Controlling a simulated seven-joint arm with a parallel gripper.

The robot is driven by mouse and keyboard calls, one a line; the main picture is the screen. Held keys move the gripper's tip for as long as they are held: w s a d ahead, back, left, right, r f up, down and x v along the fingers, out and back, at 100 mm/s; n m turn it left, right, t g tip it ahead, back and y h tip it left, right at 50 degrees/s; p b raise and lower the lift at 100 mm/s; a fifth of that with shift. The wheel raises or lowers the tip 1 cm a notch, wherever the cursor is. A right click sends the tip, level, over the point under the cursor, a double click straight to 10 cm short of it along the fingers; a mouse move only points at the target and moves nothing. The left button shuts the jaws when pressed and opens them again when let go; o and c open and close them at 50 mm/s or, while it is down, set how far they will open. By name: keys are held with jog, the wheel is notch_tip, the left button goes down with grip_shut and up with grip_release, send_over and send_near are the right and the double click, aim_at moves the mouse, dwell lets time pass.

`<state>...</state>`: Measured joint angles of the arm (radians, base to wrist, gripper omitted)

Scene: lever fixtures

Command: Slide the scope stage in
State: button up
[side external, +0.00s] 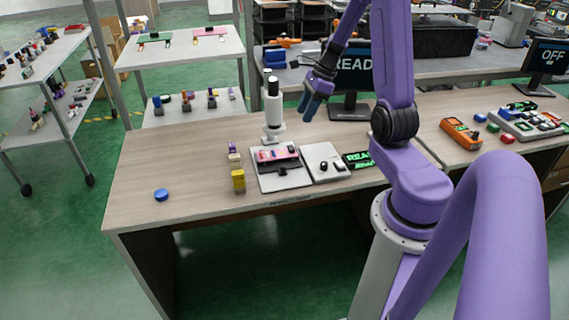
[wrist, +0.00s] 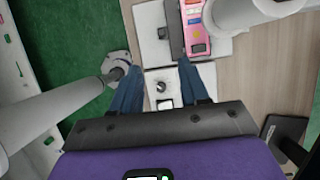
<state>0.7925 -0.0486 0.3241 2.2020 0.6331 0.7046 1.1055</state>
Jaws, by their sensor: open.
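The white scope (side external: 272,112) stands upright at the back of the desk. In front of it, the scope stage (side external: 286,163) is a dark slide with a pink-red plate on a white base, with a small black knob at its front. In the wrist view the dark stage (wrist: 174,22) and the pink plate (wrist: 195,14) are at the top, partly cut off, with the scope tube beside them. My gripper (side external: 312,104) is open and empty, raised above the desk to the right of the scope. In the wrist view its blue fingers (wrist: 163,74) frame a white panel, not the stage.
Yellow and purple blocks (side external: 238,180) and a blue disc (side external: 161,195) are to the left. The front left desk is mostly clear.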

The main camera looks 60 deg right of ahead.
aim_at(283, 166)
jog(key=x, duration=2)
jog(key=shift+s+d+f, duration=0.35)
grip_shut()
